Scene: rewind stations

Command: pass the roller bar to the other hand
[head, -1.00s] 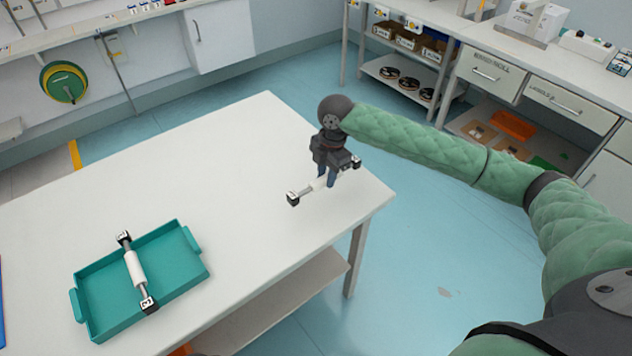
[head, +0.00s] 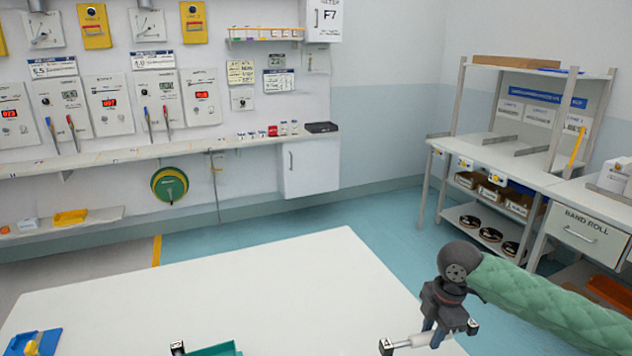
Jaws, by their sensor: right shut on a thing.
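My right gripper (head: 433,336) is at the lower right of the head view, pointing down near the table's right side. It is shut on a roller bar (head: 408,342), a white roller with dark square ends. The bar lies about level, one end on each side of the fingers. I cannot tell whether it touches the table. A second roller bar (head: 178,348) shows only its dark end at the bottom edge. It is beside the visible corner of a teal tray (head: 222,349), most of which is cut off. My left gripper is not in view.
The white table (head: 290,285) is bare across its middle. A blue bin (head: 35,341) with a yellow thing is at its left. A wall bench (head: 120,158) with instrument panels stands behind, and shelving (head: 500,160) and a drawer unit (head: 583,230) stand at the right.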

